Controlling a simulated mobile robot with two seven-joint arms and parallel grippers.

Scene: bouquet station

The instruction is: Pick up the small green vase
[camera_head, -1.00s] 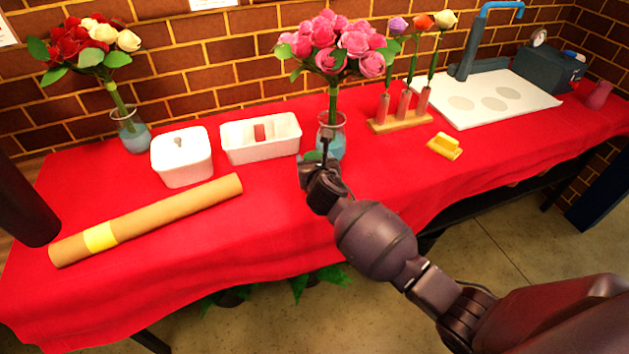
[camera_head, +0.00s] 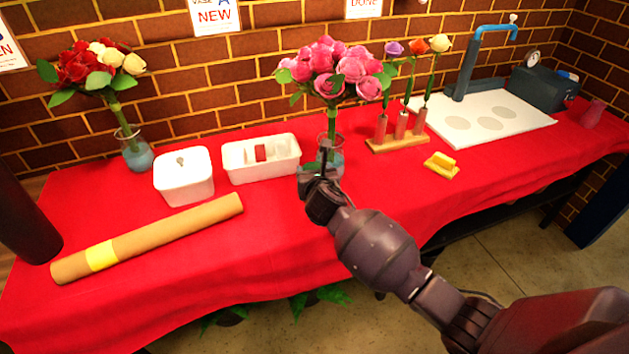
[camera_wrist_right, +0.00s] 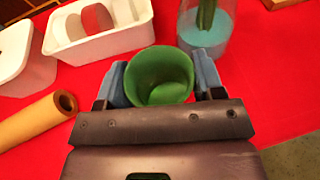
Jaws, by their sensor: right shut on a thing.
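The small green vase (camera_wrist_right: 160,76) is in the right wrist view, upright with its open mouth facing the camera. My right gripper (camera_head: 318,170) is shut on it, one blue finger pad on each side. In the head view the vase is mostly hidden behind the gripper, just in front of the glass vase of pink roses (camera_head: 330,142). I cannot tell whether its base touches the table. My left gripper is not in view.
A white bin (camera_head: 262,172) and a lidded white box (camera_head: 186,190) stand left of the gripper. A paper roll (camera_head: 160,232) lies in front. The wooden flower rack (camera_head: 398,144) and yellow block (camera_head: 441,165) are to the right. The red cloth (camera_head: 270,225) is clear at front.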

